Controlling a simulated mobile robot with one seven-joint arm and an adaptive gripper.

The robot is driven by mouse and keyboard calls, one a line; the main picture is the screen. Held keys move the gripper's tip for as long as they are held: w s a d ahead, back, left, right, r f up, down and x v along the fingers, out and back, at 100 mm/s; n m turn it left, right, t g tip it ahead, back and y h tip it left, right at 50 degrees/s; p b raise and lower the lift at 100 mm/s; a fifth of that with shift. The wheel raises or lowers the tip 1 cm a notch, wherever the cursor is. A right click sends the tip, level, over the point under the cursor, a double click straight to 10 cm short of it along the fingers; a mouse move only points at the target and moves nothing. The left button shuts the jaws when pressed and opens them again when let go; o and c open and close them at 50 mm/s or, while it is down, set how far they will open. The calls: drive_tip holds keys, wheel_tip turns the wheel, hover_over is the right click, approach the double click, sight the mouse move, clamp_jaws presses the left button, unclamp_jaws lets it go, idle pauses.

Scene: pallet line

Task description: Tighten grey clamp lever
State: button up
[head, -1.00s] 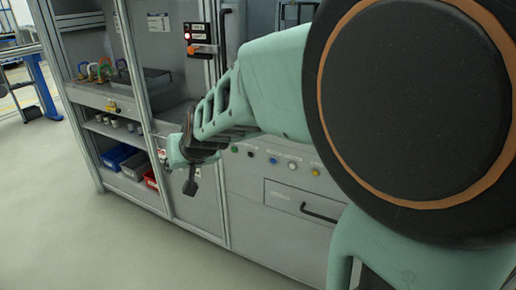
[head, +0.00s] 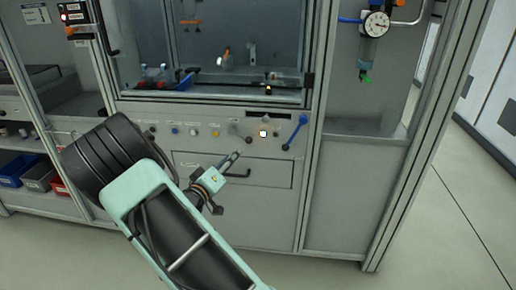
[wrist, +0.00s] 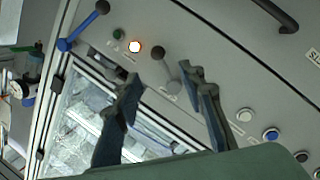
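The grey clamp lever (wrist: 165,68) shows in the wrist view on the grey front panel, with a dark ball knob at one end. In the head view it is small, on the button row (head: 239,131), left of the lit button. My gripper (head: 235,156) is in front of the panel, just below the lever in the head view. In the wrist view the two fingers of my gripper (wrist: 164,80) are apart, with the lever showing between their tips. Nothing is held. I cannot tell how far the tips are from the lever.
Several coloured buttons line the panel to the left. A drawer with a dark handle (head: 236,174) is below. A glazed bay (head: 205,48) is above.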

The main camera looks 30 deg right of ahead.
sight(247, 142)
drive_tip(key=b+x, duration=0.2)
drive_tip(key=x, duration=0.8)
drive_tip(key=shift+w+d, duration=0.15)
drive_tip(key=shift+d, duration=0.25)
clamp_jaws()
